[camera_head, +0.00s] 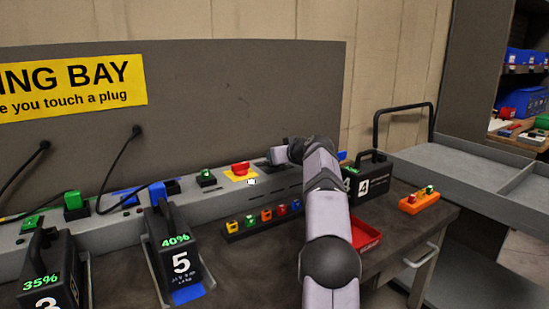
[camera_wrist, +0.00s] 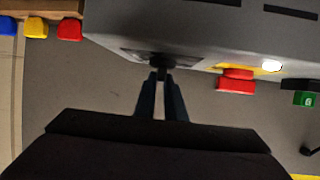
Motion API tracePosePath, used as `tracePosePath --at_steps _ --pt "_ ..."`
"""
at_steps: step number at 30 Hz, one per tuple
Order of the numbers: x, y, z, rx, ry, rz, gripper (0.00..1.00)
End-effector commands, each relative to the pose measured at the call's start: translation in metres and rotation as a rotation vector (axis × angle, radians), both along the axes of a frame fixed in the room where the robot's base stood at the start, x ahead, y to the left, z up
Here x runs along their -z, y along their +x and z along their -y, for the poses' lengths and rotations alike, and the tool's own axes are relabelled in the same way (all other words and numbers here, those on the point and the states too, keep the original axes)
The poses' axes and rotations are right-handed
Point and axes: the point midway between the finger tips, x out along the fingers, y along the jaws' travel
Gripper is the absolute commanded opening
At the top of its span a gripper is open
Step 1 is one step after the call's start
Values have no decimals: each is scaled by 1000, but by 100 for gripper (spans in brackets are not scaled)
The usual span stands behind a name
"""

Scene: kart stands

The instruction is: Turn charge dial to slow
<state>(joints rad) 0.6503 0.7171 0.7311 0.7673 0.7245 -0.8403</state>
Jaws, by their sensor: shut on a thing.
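The charge dial (camera_wrist: 162,62) shows in the wrist view as a small black knob on a dark plate on the grey charging bench. My gripper (camera_wrist: 161,76) is shut on it, with both narrow fingers close together around the knob. In the head view my gripper (camera_head: 272,158) reaches the bench top from the right, just right of the red button (camera_head: 240,168) on its yellow plate. The wrist and fingers hide most of the dial there, so its pointer and marked setting cannot be read.
A row of small coloured blocks (camera_head: 266,215) lies along the bench front. Battery 5 (camera_head: 180,262) stands left of my arm, and battery 4 (camera_head: 370,180) stands close on its right. A red tray (camera_head: 366,234) and an orange holder (camera_head: 418,202) are right of the arm.

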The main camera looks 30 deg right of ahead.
Motion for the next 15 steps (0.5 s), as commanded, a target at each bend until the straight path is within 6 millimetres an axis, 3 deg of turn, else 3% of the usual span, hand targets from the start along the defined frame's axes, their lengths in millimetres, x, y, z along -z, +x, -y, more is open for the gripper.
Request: tracePosePath --at_steps 1,15 --pt "7 -2 5 -15 3 -17 0" --pt "7 -3 5 -139 2 -14 0"
